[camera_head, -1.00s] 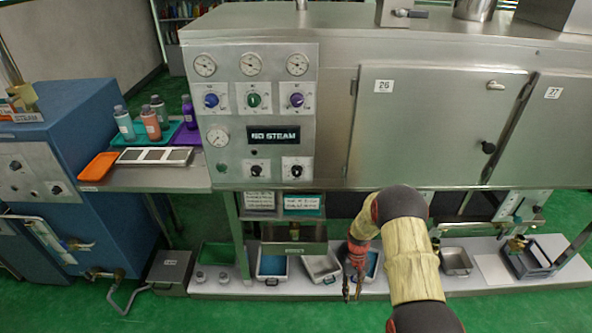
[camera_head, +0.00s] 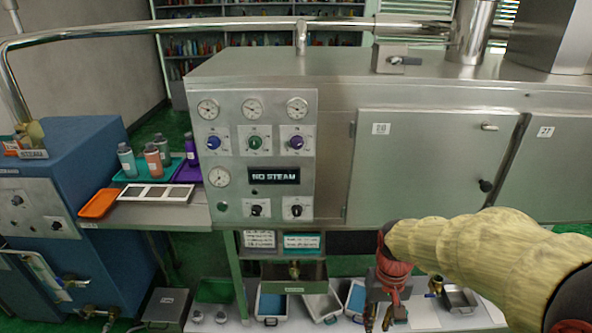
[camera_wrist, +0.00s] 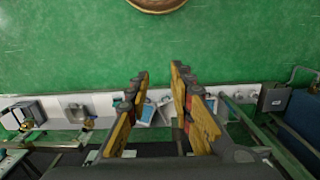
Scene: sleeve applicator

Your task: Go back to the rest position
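My gripper (camera_head: 378,318) hangs low in front of the steel machine (camera_head: 335,95) in the head view, at the end of my yellow-sleeved arm. Its fingers point down. In the wrist view my gripper (camera_wrist: 160,78) has its two yellow and black fingers apart, with nothing held between them. Green floor and the white lower shelf show past the fingertips.
The control panel (camera_head: 255,150) reads NO STEAM. A side shelf holds bottles (camera_head: 153,161) and an orange tray (camera_head: 98,203); a blue cabinet (camera_head: 75,160) stands left. Bins (camera_head: 271,303) sit on the low shelf beneath. Green floor is clear in the wrist view.

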